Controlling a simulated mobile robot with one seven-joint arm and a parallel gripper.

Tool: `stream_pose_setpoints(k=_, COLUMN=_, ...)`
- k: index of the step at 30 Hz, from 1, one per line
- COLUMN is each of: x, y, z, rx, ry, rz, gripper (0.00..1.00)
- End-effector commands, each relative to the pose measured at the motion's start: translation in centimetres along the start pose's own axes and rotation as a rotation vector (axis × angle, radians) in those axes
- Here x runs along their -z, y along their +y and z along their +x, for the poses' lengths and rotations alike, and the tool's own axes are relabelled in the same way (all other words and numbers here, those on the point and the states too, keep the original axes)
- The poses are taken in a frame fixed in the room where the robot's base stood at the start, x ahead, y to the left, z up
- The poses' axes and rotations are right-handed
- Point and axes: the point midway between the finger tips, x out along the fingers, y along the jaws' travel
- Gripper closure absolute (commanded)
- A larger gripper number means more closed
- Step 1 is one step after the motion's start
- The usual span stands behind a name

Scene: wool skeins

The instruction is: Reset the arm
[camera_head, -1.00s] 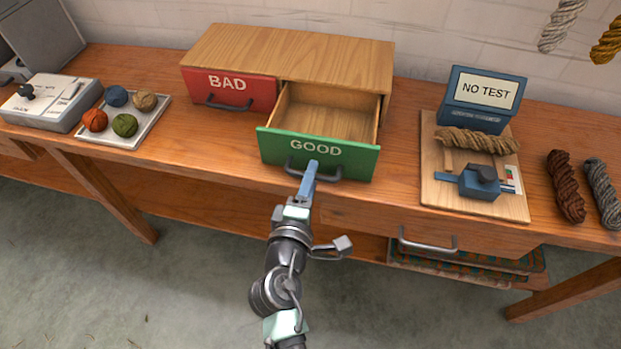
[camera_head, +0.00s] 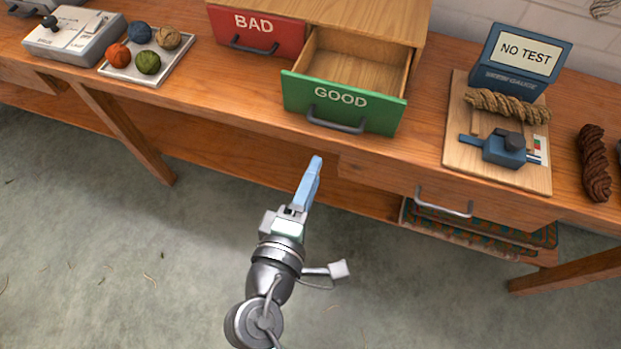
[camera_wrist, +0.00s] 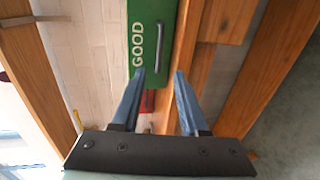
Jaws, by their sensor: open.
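My gripper (camera_head: 311,182) is in front of the bench edge, below and clear of the green GOOD drawer. In the wrist view my gripper (camera_wrist: 158,75) has its two blue fingers apart with nothing between them. The green GOOD drawer (camera_head: 300,92) is pulled open and looks empty inside, with a dark handle (camera_head: 335,122) on its front. The drawer front also shows in the wrist view (camera_wrist: 140,60), beyond the fingertips. The red BAD drawer (camera_head: 283,36) beside it is shut.
A tan skein (camera_head: 507,106) lies on the gauge board (camera_head: 458,150) before a NO TEST display (camera_head: 526,50). A brown skein (camera_head: 594,165) lies at right. A tray (camera_head: 115,72) holds several yarn balls. A bench drawer handle (camera_head: 444,208) sticks out. Floor in front is free.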

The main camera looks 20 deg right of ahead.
Motion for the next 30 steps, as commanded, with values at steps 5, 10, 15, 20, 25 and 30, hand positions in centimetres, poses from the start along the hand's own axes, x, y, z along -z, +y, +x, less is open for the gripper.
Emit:
stream_pose_setpoints(k=5, x=0.0, y=0.0, z=-0.7, rx=-0.001, ry=0.000, rz=0.000, gripper=0.56)
stream_pose_setpoints(k=10, x=0.0, y=0.0, z=-0.6, rx=-0.001, ry=0.000, rz=0.000, gripper=0.56)
stream_pose_setpoints(k=15, x=0.0, y=0.0, z=-0.6, rx=-0.001, ry=0.000, rz=0.000, gripper=0.56)
stream_pose_setpoints(k=20, x=0.0, y=0.0, z=-0.6, rx=0.000, ry=0.000, rz=0.000, gripper=0.56)
stream_pose_setpoints(k=25, x=1.6, y=3.6, z=0.6, rx=-0.034, ry=0.040, rz=0.150, gripper=0.56)
stream_pose_setpoints(k=30, x=5.5, y=14.3, z=2.1, rx=-0.121, ry=0.203, rz=0.561, gripper=0.56)
